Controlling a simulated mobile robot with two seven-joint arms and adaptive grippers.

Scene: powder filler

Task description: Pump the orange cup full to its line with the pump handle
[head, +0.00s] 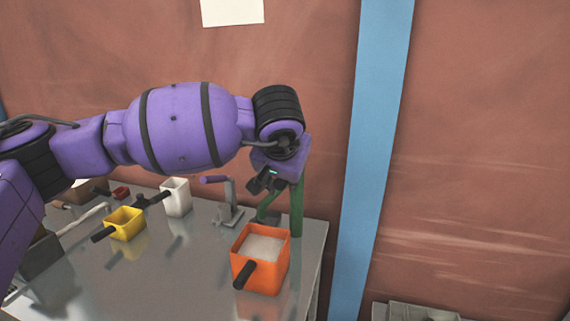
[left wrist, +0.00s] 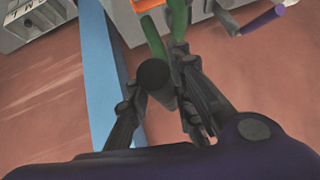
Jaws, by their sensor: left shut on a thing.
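The orange cup (head: 240,270) stands upright near the table's right front corner, its dark handle toward the front left. White powder (head: 263,246) lies inside it, a little below the rim; I cannot make out a fill line. Behind the cup rises the green pump frame (head: 297,212). My left gripper (head: 267,181) is above and behind the cup, beside the frame's top. In the left wrist view its fingers are shut on the dark round pump handle (left wrist: 155,76). A bit of the orange cup shows at that view's top edge. My right gripper is out of view.
A purple-handled lever (head: 213,180) on a grey stand is left of the pump. A white cup (head: 176,197), a yellow cup (head: 124,223) and a small red cup (head: 121,193) stand further left. The table (head: 180,285) is bare in front. A blue post (head: 372,130) rises at right.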

